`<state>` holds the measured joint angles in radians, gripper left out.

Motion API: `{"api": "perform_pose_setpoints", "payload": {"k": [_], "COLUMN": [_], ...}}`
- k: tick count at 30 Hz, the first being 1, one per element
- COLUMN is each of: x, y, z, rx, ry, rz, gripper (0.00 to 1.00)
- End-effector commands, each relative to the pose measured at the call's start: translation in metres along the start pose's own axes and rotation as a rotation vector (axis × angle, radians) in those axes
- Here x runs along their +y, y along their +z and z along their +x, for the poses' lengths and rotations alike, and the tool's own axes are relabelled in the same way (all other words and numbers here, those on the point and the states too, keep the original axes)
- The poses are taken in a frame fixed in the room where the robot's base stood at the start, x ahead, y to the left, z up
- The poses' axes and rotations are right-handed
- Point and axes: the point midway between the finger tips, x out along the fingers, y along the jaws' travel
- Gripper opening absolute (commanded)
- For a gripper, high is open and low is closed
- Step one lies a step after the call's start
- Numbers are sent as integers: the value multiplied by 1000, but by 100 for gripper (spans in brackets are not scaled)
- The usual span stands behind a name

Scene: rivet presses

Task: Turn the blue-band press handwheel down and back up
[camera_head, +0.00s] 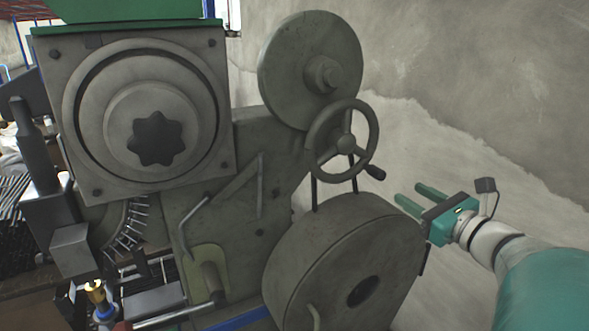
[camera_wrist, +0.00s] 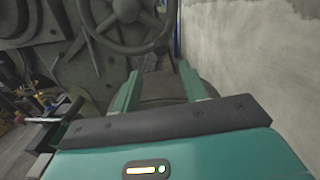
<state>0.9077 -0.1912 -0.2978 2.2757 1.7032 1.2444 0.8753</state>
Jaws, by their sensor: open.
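The press handwheel (camera_head: 345,141) is a dark spoked ring with a small crank handle (camera_head: 375,172) at its lower right, mounted on the grey-green press (camera_head: 265,140). In the wrist view the handwheel (camera_wrist: 128,45) is at the top, beyond my fingertips, with its handle (camera_wrist: 160,47) at its lower right. My gripper (camera_head: 418,195) is below and right of the handle, apart from it. Its two green fingers are spread and empty, also in the wrist view (camera_wrist: 160,82). A blue strip (camera_head: 236,320) shows low on the press.
A large round drum housing (camera_head: 340,255) stands under the handwheel, close to the left of my gripper. A rough plaster wall (camera_head: 490,90) is behind and to the right. Loose parts and tools (camera_wrist: 45,105) lie at the left. The space between fingers and handle looks clear.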

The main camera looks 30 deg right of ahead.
Motion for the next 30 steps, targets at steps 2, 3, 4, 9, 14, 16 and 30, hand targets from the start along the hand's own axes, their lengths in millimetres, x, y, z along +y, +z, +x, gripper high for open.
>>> {"api": "perform_pose_setpoints", "payload": {"k": [2,3,4,9,14,16,30], "x": [0,0,0,0,0,0,0], "y": [0,0,-1,-1,-1,-1,0], "z": [16,25,31,66,94,103,113], "rx": [1,1,1,1,1,1,0], "ry": [3,4,4,5,7,5,5], "rz": [-1,0,1,0,-1,1,-1], "gripper": [43,43,43,43,43,43,30]}}
